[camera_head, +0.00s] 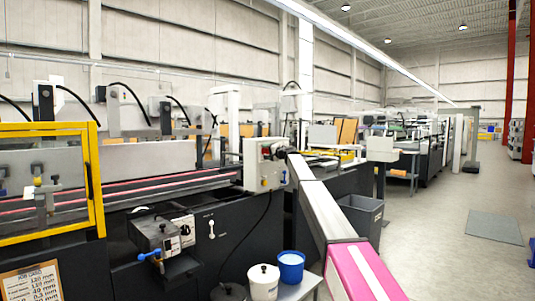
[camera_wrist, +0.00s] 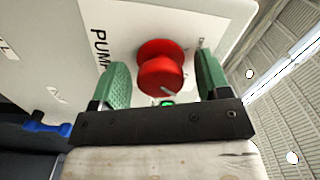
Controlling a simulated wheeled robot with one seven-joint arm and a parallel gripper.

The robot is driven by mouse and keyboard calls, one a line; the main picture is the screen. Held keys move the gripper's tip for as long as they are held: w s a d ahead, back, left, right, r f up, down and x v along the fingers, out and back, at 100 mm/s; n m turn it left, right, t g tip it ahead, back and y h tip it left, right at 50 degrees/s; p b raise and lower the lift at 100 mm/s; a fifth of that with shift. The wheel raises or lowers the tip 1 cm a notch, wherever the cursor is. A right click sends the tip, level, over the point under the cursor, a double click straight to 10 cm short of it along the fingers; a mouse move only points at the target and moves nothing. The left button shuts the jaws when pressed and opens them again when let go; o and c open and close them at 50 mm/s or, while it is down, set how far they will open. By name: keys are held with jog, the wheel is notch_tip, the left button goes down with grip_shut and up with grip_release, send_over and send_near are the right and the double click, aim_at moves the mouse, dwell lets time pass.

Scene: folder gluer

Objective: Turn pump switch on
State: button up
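In the wrist view a round red knob (camera_wrist: 160,68) stands out from a pale plate (camera_wrist: 118,22) whose partly hidden label begins "PUMP". A thin pale mark shows on the knob's near end, and a small green light (camera_wrist: 167,102) shows just below it. My gripper (camera_wrist: 162,82) is open, with one green-padded finger on each side of the knob and gaps visible on both sides. In the head view my arm reaches to the light grey control box (camera_head: 254,172); my gripper (camera_head: 277,151) is small there, and the knob cannot be made out.
A grey box with a blue-handled lever (camera_head: 150,256) sits on the machine front, left of the control box. A white lidded pot (camera_head: 263,283) and a blue bucket (camera_head: 291,267) stand below my arm. A grey bin (camera_head: 362,215) is to its right.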

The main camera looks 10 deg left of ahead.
jog(key=shift+s+d, duration=0.1)
jog(key=v, duration=1)
jog(key=shift+s+d, duration=0.2)
